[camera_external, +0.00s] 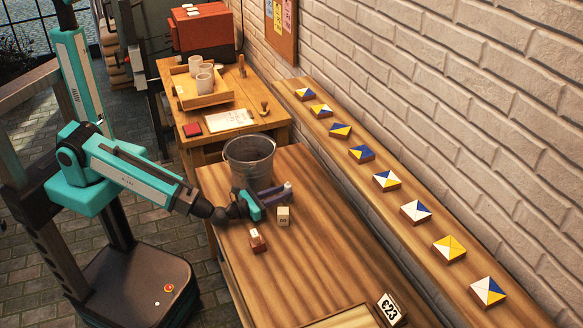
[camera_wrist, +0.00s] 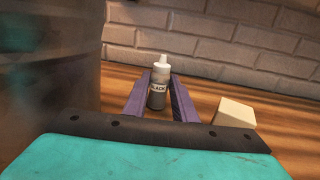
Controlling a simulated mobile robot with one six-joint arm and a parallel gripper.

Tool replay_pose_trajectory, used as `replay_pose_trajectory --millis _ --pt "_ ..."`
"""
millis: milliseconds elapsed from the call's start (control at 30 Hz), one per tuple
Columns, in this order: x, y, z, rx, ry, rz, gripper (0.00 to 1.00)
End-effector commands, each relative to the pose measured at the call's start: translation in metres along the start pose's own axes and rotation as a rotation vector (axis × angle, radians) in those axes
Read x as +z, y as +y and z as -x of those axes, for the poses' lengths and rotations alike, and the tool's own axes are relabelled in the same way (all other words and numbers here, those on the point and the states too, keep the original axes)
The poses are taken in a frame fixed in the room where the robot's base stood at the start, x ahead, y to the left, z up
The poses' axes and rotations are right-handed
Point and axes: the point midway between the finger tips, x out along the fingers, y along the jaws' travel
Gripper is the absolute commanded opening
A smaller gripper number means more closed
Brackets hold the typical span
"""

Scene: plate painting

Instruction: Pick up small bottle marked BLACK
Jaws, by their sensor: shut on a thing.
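The small bottle (camera_wrist: 157,98) stands upright in the wrist view, with a white cap, a dark lower body and a label reading BLACK. In the external view its pale top (camera_external: 288,186) shows at the end of my gripper (camera_external: 274,194). In the wrist view the purple fingers of my gripper (camera_wrist: 160,88) lie on both sides of the bottle and are shut on it. The bottle appears to be on or just above the wooden table; I cannot tell which. Its far side is hidden.
A metal bucket (camera_external: 249,162) stands close behind my gripper, and fills the left of the wrist view. A pale block (camera_external: 283,215) is close on the right. Painted tiles (camera_external: 387,181) line the wall shelf. The table's middle is clear.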

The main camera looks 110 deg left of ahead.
Motion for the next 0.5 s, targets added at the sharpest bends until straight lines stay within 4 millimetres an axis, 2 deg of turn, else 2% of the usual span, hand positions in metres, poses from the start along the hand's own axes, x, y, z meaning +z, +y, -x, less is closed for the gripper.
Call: replay_pose_trajectory --millis 133,500 --pt "0.005 -0.001 0.003 -0.001 -0.001 0.0 0.02" --pt "0.046 -0.001 0.003 0.0 -0.002 0.003 0.02"
